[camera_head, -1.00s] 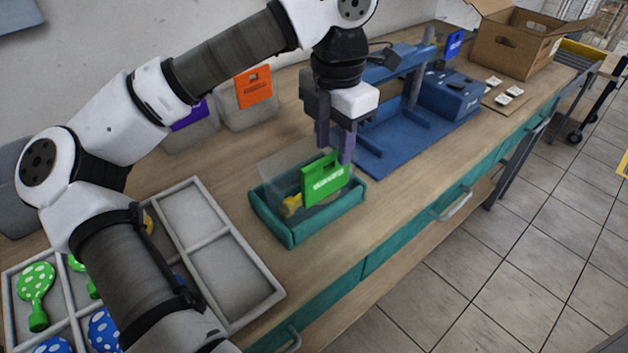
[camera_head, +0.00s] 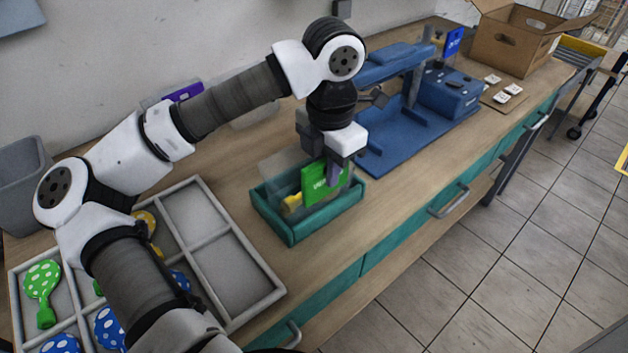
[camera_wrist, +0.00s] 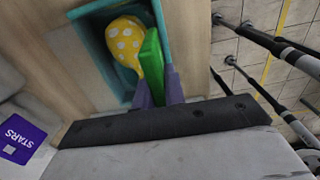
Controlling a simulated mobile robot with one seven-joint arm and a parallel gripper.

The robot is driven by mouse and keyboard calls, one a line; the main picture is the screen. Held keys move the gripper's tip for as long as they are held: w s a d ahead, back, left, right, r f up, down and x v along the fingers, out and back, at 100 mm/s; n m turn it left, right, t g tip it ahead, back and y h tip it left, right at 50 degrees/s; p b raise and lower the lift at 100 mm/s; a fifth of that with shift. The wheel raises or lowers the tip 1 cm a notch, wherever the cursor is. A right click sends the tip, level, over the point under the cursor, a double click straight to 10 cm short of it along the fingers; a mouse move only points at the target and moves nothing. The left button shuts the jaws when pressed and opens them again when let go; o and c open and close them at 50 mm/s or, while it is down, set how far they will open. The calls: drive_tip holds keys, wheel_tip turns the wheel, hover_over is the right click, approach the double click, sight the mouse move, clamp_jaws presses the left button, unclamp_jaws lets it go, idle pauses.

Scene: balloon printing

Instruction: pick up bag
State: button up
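The bag is a clear pouch with a green header card (camera_head: 318,185) and a yellow balloon (camera_head: 292,203) in it. It stands in a small teal tray (camera_head: 293,240) on the bench. In the wrist view, the yellow dotted balloon (camera_wrist: 126,42) lies left of the green card (camera_wrist: 152,62). My gripper (camera_head: 330,177) is lowered over the tray, pointing down. In the wrist view, its two purple fingers (camera_wrist: 159,80) are apart, one on each side of the card's edge. The card partly hides the fingertips in the head view.
A grey divided tray (camera_head: 240,318) with dotted balloons lies at the left front. A blue machine (camera_head: 400,150) stands right behind the teal tray. An open cardboard box (camera_head: 515,45) is at the far right. A purple STARS card (camera_wrist: 20,138) shows in the wrist view.

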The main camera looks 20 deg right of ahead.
clamp_jaws()
